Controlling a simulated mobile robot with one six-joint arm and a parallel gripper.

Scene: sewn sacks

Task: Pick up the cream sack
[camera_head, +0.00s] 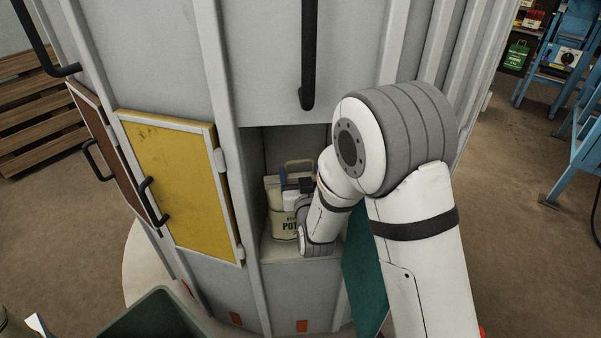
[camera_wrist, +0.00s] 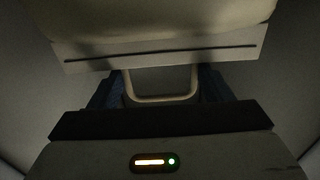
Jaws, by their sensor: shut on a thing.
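The cream sack (camera_head: 281,222) stands inside an open compartment of the grey cabinet, with dark lettering on its front and a tan loop handle on top. My gripper (camera_head: 297,184) is inside the compartment at the sack's top, and my wrist hides the sack's right part. In the wrist view the sack (camera_wrist: 160,22) fills the top, with its pale sewn top band below it and the handle loop between my blue fingers. My gripper (camera_wrist: 162,90) is shut on the sack at this top edge. The sack appears to rest on the compartment floor.
The compartment floor (camera_head: 318,245) is narrow, with walls close on both sides. A yellow door (camera_head: 180,185) is at the left, and a teal door panel (camera_head: 364,270) hangs at the right below my arm. A black handle (camera_head: 308,60) hangs above the opening. A dark green bin (camera_head: 155,318) stands in front.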

